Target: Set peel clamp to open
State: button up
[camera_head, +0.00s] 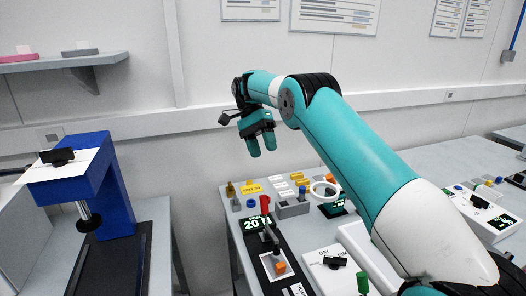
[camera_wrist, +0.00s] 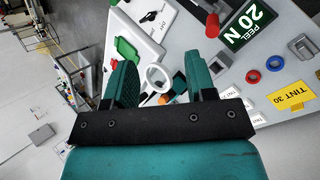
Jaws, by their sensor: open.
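A black base plate (camera_head: 262,250) on the bench carries a lever with a red handle (camera_head: 265,205) that stands steeply up, and an orange block (camera_head: 281,268) at its near end. A green-lit display (camera_head: 257,223) sits beside it; in the wrist view the display (camera_wrist: 249,22) reads PEEL 20 N. The red handle also shows in the wrist view (camera_wrist: 212,26), beyond my right finger. My gripper (camera_head: 262,147) is open and empty, up in the air above the back of the bench, apart from the lever. The lower part of the lever is hard to make out.
A white plate with a black knob (camera_head: 335,262) and a green handle (camera_head: 362,283) stand right of the lever. A white ring (camera_head: 325,190) and grey blocks (camera_head: 292,209) lie behind. A blue press (camera_head: 117,190) stands left, across a gap.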

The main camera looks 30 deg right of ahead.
jog(key=c, duration=0.7)
jog(key=shift+s+d+f+t, duration=0.1)
jog(key=shift+f+t, duration=0.1)
jog(key=shift+t, duration=0.2)
grip_shut()
jog(key=s+f+m+t+b, duration=0.1)
jog(key=s+f+m+t, duration=0.15)
jog(key=s+t, duration=0.25)
jog(key=s+f+m+t+b, duration=0.1)
jog(key=s+m+t, duration=0.3)
jog(key=s, duration=0.1)
jog(key=p, duration=0.2)
send_near(267, 208)
jog(key=s+f, duration=0.3)
jog(key=shift+n, duration=0.25)
jog(key=shift+w+a+f+p, duration=0.15)
jog(key=shift+w+f+p, duration=0.2)
jog(key=shift+w+f, duration=0.5)
jog(key=shift+w+a+f+p, duration=0.1)
jog(key=shift+w+f+p, duration=0.2)
jog(key=shift+w+f, duration=0.55)
